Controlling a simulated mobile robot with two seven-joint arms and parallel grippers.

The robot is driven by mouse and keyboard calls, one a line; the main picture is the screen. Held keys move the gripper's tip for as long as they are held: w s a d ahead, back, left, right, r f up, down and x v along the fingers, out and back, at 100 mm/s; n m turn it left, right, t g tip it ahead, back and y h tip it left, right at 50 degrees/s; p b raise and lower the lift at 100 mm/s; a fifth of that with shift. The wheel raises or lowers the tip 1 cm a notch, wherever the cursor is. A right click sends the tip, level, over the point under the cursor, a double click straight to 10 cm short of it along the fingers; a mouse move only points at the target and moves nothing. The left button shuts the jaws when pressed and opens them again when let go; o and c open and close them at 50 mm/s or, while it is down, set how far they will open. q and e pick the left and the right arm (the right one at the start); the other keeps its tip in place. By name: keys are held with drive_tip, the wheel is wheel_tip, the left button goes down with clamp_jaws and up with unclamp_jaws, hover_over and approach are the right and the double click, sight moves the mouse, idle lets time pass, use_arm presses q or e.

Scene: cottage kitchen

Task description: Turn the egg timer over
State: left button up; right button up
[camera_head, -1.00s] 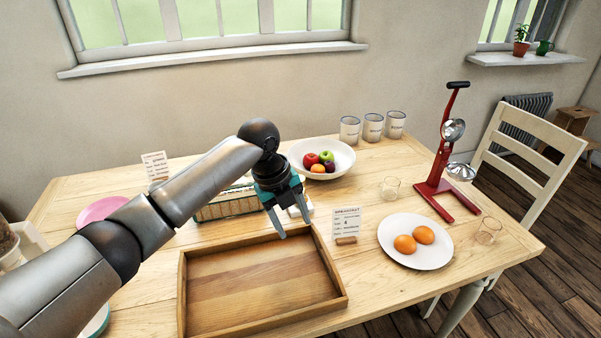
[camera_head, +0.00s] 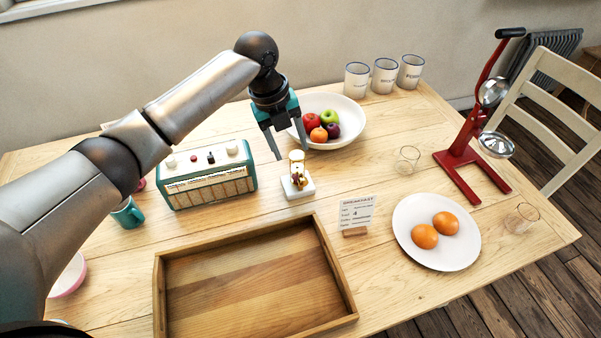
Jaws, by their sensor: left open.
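The egg timer (camera_head: 298,172) is a small glass with gold-coloured parts and a pale top. It stands upright on a white square base (camera_head: 297,188) on the table, behind the tray and right of the radio. My left gripper (camera_head: 291,150) is open, pointing down just above and behind the timer. Its two dark fingers are apart and appear to hold nothing. Whether a finger touches the timer cannot be told. My right gripper is out of view.
A wooden tray (camera_head: 338,278) lies in front, a teal radio (camera_head: 207,193) to the left. A fruit bowl (camera_head: 350,125) stands close behind the gripper. A breakfast card (camera_head: 356,213), an orange plate (camera_head: 410,210) and a red juice press (camera_head: 463,150) are to the right.

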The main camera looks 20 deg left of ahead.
sight(301, 178)
use_arm(q)
drive_tip(key=b+x, duration=0.2)
drive_tip(key=x, duration=0.9)
drive_tip(key=shift+w+f, duration=0.1)
drive_tip(key=shift+f, duration=0.1)
drive_tip(key=shift+c, duration=0.4)
clamp_jaws()
